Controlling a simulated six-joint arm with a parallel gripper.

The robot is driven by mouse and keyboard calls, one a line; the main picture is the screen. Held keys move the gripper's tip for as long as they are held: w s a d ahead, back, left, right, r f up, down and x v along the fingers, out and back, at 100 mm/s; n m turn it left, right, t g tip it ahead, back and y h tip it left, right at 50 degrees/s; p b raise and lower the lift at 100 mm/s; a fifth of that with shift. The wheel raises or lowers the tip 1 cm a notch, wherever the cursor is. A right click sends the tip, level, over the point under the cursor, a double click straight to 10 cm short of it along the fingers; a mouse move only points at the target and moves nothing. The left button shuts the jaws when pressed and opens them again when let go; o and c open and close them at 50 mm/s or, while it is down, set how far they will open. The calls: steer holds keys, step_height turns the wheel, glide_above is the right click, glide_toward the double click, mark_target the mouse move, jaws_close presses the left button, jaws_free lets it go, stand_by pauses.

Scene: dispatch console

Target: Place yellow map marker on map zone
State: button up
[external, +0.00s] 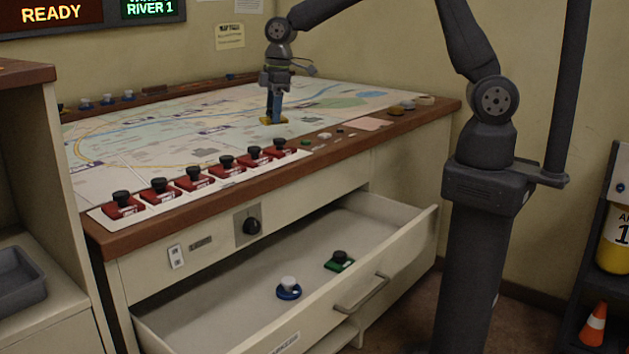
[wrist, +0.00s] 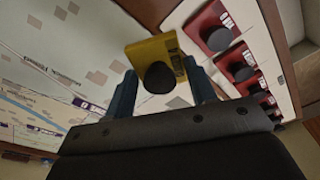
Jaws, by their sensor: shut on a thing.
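The yellow map marker is a square yellow base with a black knob; its base (external: 274,121) shows at my fingertips in the external view. In the wrist view the marker (wrist: 152,50) sits between the two blue fingers. My gripper (external: 274,112) is shut on it over the map, pointing down; it also shows in the wrist view (wrist: 160,85). The marker is at or just above the map surface; I cannot tell whether it touches. The map (external: 190,135) covers the table top with pale streets, a yellow road and a green patch. The fingers hide most of the knob in the external view.
A row of several red markers (external: 195,179) with black knobs lines the front edge of the table. The drawer (external: 225,290) below is open and holds a blue marker (external: 289,289) and a green marker (external: 339,262). Small discs (external: 400,108) lie at the right edge.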

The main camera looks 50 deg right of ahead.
steer(key=w+d+m, duration=0.1)
steer(key=d+m, duration=0.1)
steer(key=d, duration=0.3)
steer(key=w+d+f+m, duration=0.1)
steer(key=d+m, duration=0.1)
steer(key=d, duration=0.3)
steer(key=w+d+f+m, duration=0.1)
steer(key=d+m, duration=0.1)
steer(key=d, duration=0.3)
steer(key=shift+w+d+f+h, duration=0.2)
steer(key=shift+w+d+h, duration=0.05)
steer(key=shift+h, duration=0.05)
steer(key=d+m, duration=0.1)
steer(key=d, duration=0.2)
steer(key=d+f+m, duration=0.1)
steer(key=d+m, duration=0.1)
steer(key=d, duration=0.2)
steer(key=d+m, duration=0.2)
steer(key=d, duration=0.2)
steer(key=shift+s+d+f+t+h, duration=0.2)
steer(key=shift+f+t+h, duration=0.05)
steer(key=shift+t+h, duration=0.05)
step_height(320, 180, up, 8)
steer(key=d+m, duration=0.1)
steer(key=d, duration=0.2)
glide_above(298, 125)
steer(key=f, duration=0.6)
steer(key=shift+s, duration=0.25)
steer(key=shift+f, duration=2)
